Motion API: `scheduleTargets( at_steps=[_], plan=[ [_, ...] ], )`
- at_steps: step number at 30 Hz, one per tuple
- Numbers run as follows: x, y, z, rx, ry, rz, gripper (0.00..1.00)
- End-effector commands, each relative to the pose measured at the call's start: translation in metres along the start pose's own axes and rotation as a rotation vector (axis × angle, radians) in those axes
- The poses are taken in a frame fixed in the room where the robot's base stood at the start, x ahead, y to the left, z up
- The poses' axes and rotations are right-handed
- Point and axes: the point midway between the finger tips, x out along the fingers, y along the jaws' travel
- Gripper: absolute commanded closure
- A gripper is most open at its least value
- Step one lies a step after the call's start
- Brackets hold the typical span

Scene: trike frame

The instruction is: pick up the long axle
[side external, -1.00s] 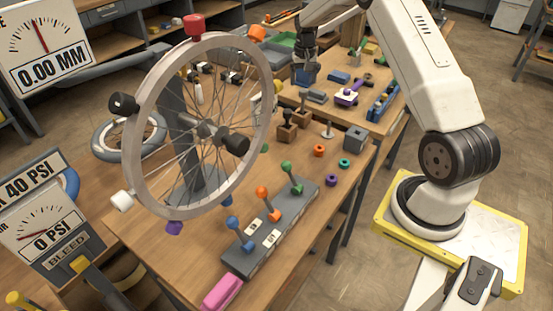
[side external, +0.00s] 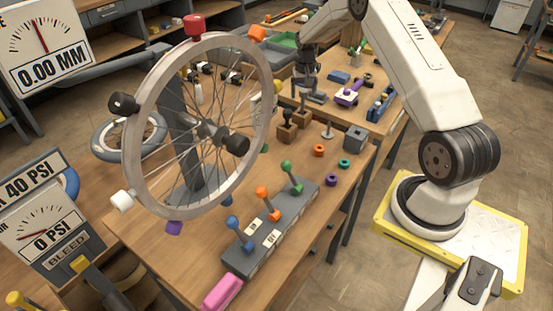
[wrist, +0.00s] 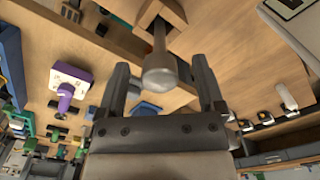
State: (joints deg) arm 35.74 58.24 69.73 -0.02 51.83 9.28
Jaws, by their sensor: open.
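The long axle appears to be the grey rod with a thick rounded end (wrist: 160,76), standing in a wooden block (wrist: 163,14) in the wrist view. My gripper (wrist: 160,82) is open, and the axle's end shows between its two fingers with gaps on both sides. In the side view my gripper (side external: 303,86) is just above the rear of two small wooden blocks (side external: 302,117). There the gripper partly hides the axle's top. Whether the fingers touch the axle cannot be told, but no grip shows.
A second wooden block (side external: 287,133) with a dark-topped part stands close in front. The large spoked wheel (side external: 145,150) on its stand is to the left. A purple-and-white part (side external: 347,97) and a blue rack (side external: 383,102) lie to the right. A lever panel (side external: 270,230) stands nearer.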

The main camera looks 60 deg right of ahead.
Motion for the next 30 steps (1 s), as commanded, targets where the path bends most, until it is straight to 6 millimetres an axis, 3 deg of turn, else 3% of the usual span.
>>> scheduleTargets(
  at_steps=[5, 8, 12, 14, 24, 30],
  plan=[
    [0.0, 0.0, 0.0, 0.0, 0.0, 0.0, 0.13],
    [0.0, 0.0, 0.0, 0.0, 0.0, 0.0, 0.38],
    [0.0, 0.0, 0.0, 0.0, 0.0, 0.0, 0.83],
    [0.0, 0.0, 0.0, 0.0, 0.0, 0.0, 1.0],
    [-0.002, 0.0, 0.0, 0.0, 0.001, 0.0, 1.0],
    [-0.014, 0.0, -0.001, 0.0, 0.001, 0.0, 1.0]
  ],
)
